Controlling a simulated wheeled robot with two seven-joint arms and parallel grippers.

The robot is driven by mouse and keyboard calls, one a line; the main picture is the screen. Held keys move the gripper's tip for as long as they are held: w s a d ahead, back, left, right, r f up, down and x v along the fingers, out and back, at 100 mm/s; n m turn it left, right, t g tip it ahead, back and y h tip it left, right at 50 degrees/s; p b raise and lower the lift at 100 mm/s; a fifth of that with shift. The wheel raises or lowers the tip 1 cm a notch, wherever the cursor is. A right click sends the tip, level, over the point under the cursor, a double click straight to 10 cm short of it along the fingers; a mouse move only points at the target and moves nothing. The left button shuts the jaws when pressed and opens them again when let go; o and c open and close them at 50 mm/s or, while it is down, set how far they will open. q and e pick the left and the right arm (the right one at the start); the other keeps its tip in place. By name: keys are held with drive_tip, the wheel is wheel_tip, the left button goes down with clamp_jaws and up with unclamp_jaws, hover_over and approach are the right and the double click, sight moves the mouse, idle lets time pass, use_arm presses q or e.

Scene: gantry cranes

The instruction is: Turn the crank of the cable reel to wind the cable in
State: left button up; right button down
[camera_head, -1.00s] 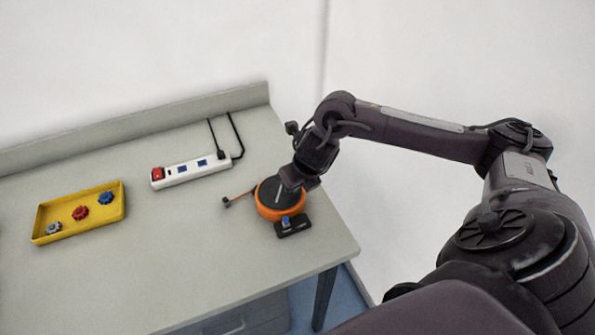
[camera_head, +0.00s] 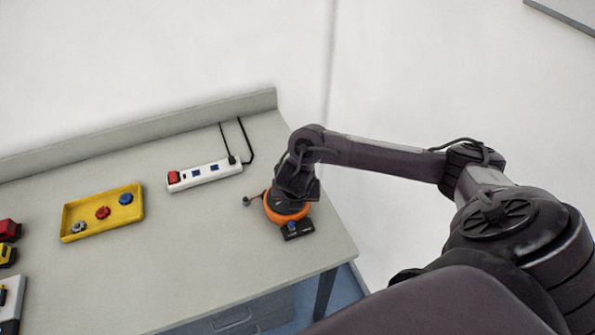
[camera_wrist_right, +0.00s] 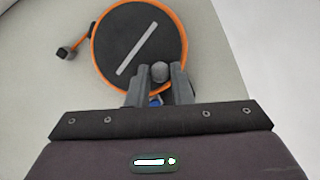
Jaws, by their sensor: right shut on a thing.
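The cable reel (camera_head: 286,213) is an orange drum with a dark top, standing near the right end of the bench. In the right wrist view its dark face (camera_wrist_right: 135,42) carries a light grey bar. A short orange cable with a dark plug (camera_wrist_right: 64,53) sticks out at its left. My right gripper (camera_head: 290,196) is over the reel. In the right wrist view its fingers (camera_wrist_right: 160,82) are shut on the round grey crank knob (camera_wrist_right: 160,71) near the edge of the reel's face. My left gripper is not in view.
A white power strip (camera_head: 205,174) with a red switch lies left of the reel. Further left is a yellow tray (camera_head: 68,213) with several coloured knobs. Red and yellow items (camera_head: 8,230) stand at the left edge. The bench front is clear.

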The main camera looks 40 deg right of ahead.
drive_tip(key=shift+w+r, duration=0.1)
drive_tip(key=c, duration=1.3)
unclamp_jaws()
drive_tip(key=p+v, duration=0.4)
drive_tip(key=v, duration=0.4)
